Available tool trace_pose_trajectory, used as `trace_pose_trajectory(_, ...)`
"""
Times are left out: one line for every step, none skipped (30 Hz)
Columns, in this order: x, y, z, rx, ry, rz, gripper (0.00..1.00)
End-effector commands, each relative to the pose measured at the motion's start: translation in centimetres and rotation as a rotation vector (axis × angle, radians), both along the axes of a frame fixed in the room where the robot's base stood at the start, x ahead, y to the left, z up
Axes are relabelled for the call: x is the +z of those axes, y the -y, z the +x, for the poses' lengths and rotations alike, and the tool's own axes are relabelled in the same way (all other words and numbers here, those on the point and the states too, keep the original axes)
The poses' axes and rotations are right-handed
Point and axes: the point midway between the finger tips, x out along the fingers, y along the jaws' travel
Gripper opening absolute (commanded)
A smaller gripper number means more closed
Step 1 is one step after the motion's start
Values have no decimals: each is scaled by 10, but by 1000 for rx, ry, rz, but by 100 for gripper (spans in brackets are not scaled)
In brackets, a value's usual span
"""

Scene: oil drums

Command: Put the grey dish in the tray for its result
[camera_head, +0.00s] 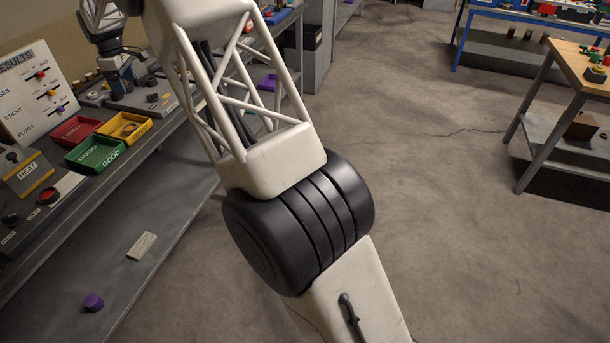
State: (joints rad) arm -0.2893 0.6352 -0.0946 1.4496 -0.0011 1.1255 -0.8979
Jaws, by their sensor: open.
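My gripper (120,88) is at the upper left, open and pointing down over the far part of the grey bench. It is small in view, and I cannot make out anything between its fingers. Three trays stand on the bench to its left and below: a red tray (76,131), a yellow tray (124,127) and a green tray (97,153) marked GOOD. A RESULTS board (38,88) with coloured sliders stands behind them. I cannot clearly pick out the grey dish; small dark items lie near the gripper.
A HEAT box (28,172) and a red knob (49,196) are on the near bench. The lower shelf holds a purple piece (93,302) and a pale block (142,246). My arm hides the middle. A wooden table (583,68) stands right; floor between is clear.

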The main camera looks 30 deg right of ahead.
Motion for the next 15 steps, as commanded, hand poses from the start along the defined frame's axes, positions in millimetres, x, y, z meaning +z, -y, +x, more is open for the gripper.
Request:
trace_pose_trajectory(11,10,-9,-20,5,2,78)
trace_pose_trajectory(16,14,-15,-33,7,2,78)
trace_pose_trajectory(23,21,-21,-49,9,4,78)
trace_pose_trajectory(28,25,-27,-61,11,4,78)
trace_pose_trajectory(32,29,-32,-74,13,5,78)
trace_pose_trajectory(39,35,-40,-90,16,6,78)
trace_pose_trajectory(43,40,-45,-102,17,7,78)
trace_pose_trajectory(48,44,-51,-115,20,8,78)
trace_pose_trajectory(53,50,-59,-131,22,8,78)
trace_pose_trajectory(57,55,-64,-143,24,10,78)
trace_pose_trajectory(61,60,-70,-156,25,11,78)
trace_pose_trajectory(66,66,-78,-173,29,12,78)
trace_pose_trajectory(71,70,-84,-184,31,13,78)
trace_pose_trajectory(74,74,-90,-197,33,14,78)
trace_pose_trajectory(80,80,-98,-213,36,15,78)
